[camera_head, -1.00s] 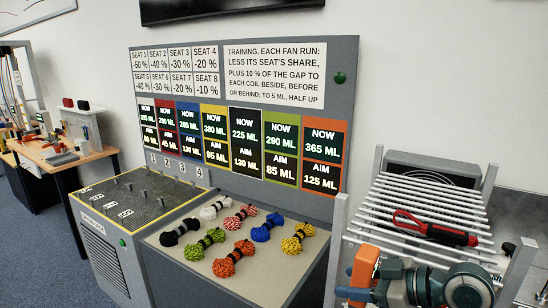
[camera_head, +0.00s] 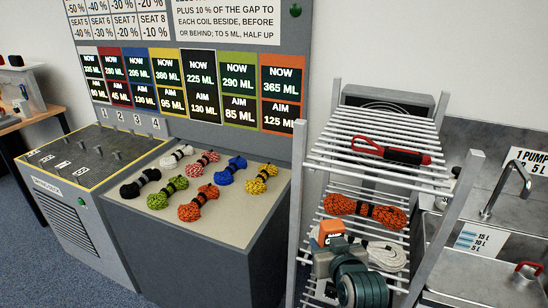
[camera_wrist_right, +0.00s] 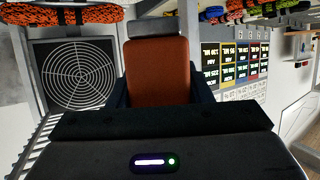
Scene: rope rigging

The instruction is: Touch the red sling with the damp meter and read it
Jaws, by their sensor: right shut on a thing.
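The red sling (camera_head: 372,146), a red loop with a black sleeve, lies on the top slatted shelf of the rack. My right gripper (camera_head: 328,245) is shut on the orange damp meter (camera_head: 331,229), in front of the rack's lower part. The meter is below the sling and apart from it. In the right wrist view the meter (camera_wrist_right: 158,75) stands between the dark fingers, with a grey end at the top. No reading on it can be made out. The sling is not clearly seen in that view. My left gripper is not in view.
The slatted rack (camera_head: 299,150) holds an orange rope coil (camera_head: 340,204) and a white coil (camera_head: 385,256) on lower shelves. Several small rope coils lie on the bench (camera_head: 250,213) at the left. A sink with a tap (camera_head: 497,190) stands at the right.

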